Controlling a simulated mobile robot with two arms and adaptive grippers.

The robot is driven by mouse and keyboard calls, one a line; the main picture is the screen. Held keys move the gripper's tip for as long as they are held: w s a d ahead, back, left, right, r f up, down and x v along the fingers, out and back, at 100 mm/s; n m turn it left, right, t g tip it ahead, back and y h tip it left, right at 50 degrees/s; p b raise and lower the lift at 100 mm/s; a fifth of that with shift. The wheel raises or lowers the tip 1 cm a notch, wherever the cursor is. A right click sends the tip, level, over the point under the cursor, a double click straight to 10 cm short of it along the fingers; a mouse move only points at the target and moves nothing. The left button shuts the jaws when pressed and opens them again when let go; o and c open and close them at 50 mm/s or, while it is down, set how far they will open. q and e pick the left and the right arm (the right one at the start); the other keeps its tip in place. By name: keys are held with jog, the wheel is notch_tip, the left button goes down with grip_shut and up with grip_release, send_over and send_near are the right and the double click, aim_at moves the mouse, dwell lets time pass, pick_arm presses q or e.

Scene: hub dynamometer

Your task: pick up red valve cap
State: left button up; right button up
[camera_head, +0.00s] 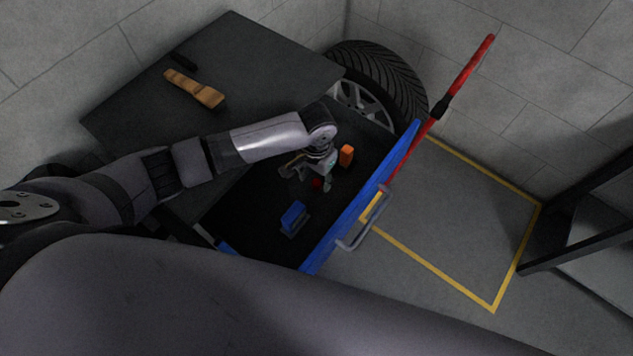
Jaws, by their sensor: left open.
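The red valve cap (317,183) is a small dark red spot on the black floor of an open drawer (252,222). My left gripper (307,182) reaches into the drawer from the left and points down. Its fingers are open and apart, with the cap between or just beside them. I cannot tell whether a finger touches the cap. The gripper partly covers the area around the cap. My right gripper is not in view.
In the drawer are an orange object (346,156) and a blue block-like object (293,218). The blue drawer front (345,221) has a grey handle (361,233). A brown-handled brush (194,88) lies on the dark top. A tire (383,82) and red bar (465,75) stand behind.

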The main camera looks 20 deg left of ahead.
pick_arm(q)
notch_tip(320, 180, down, 2)
jog(key=shift+f, duration=0.1)
jog(key=shift+c, duration=0.6)
jog(key=c, duration=0.9)
